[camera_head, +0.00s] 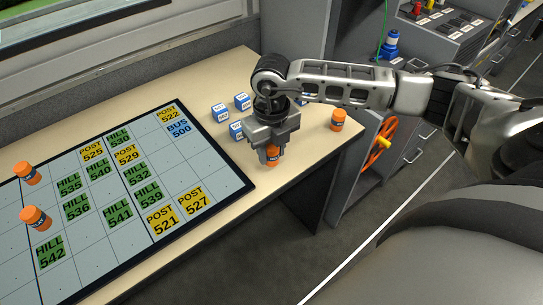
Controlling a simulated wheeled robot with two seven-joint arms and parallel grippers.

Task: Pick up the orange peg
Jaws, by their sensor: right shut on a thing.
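An orange peg (273,158) is between the fingers of my right gripper (271,152), near the front edge of the table, just right of the map board. The gripper points down and is shut on it; the fingers hide part of the peg. I cannot tell whether the peg touches the table. A second orange peg (338,120) stands on the table at the right end. Two more orange pegs, one upper (27,173) and one lower (36,218), are on the left part of the board. My left gripper is not in view.
The map board (215,185) with green, yellow and blue labels covers much of the table (168,84). Several blue-and-white cubes (220,112) stand between board and gripper. An orange handwheel (379,143) is on the cabinet at the right. A blue object (391,44) stands behind.

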